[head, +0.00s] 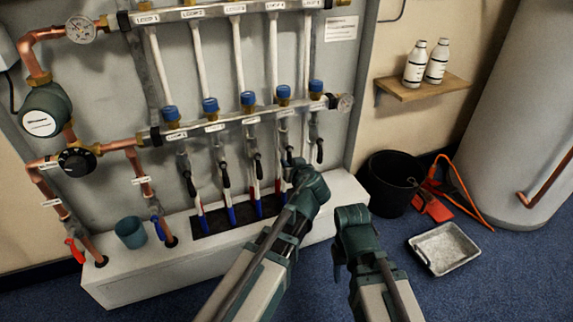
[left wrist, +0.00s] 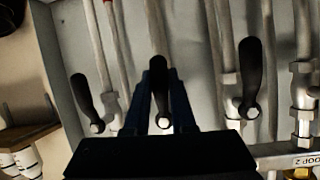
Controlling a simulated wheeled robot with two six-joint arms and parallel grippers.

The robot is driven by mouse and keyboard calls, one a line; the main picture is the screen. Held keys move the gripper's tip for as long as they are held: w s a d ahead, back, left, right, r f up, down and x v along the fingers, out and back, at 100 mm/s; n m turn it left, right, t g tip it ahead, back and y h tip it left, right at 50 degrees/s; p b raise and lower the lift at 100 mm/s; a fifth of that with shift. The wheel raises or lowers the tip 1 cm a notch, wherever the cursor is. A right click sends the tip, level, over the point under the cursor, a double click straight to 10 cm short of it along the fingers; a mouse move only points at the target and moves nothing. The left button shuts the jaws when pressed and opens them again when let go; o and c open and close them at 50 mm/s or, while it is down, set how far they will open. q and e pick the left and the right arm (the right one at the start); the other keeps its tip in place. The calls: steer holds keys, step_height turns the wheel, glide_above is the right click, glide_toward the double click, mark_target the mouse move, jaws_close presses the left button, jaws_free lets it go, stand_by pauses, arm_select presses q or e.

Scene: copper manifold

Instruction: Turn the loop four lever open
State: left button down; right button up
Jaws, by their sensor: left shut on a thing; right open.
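The loop four lever (head: 289,152) is a black handle on the fourth valve under the lower manifold bar. My left gripper (head: 298,172) covers most of it in the head view. In the left wrist view, the black lever (left wrist: 160,48) stands between the two fingers of my left gripper (left wrist: 160,85), which is shut on it. The handle runs roughly along its pipe there. My right gripper (head: 352,214) is open and empty, in front of the white plinth's right end, apart from the manifold.
Neighbouring black levers stand close on both sides, the loop three lever (head: 257,165) and the loop five lever (head: 320,151). A teal cup (head: 130,232) stands on the white plinth (head: 130,283). A black bucket (head: 390,190) and a grey tray (head: 444,249) are on the floor at right.

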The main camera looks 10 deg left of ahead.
arm_select(q)
steer(key=shift+w+d+f+n, duration=0.1)
steer(key=shift+d+n, duration=0.1)
steer(key=shift+n, duration=0.2)
arm_select(e)
steer(key=shift+f, duration=0.15)
arm_select(q)
steer(key=shift+t, duration=0.3)
steer(key=c, duration=0.8)
jaws_free()
steer(key=shift+o, duration=0.2)
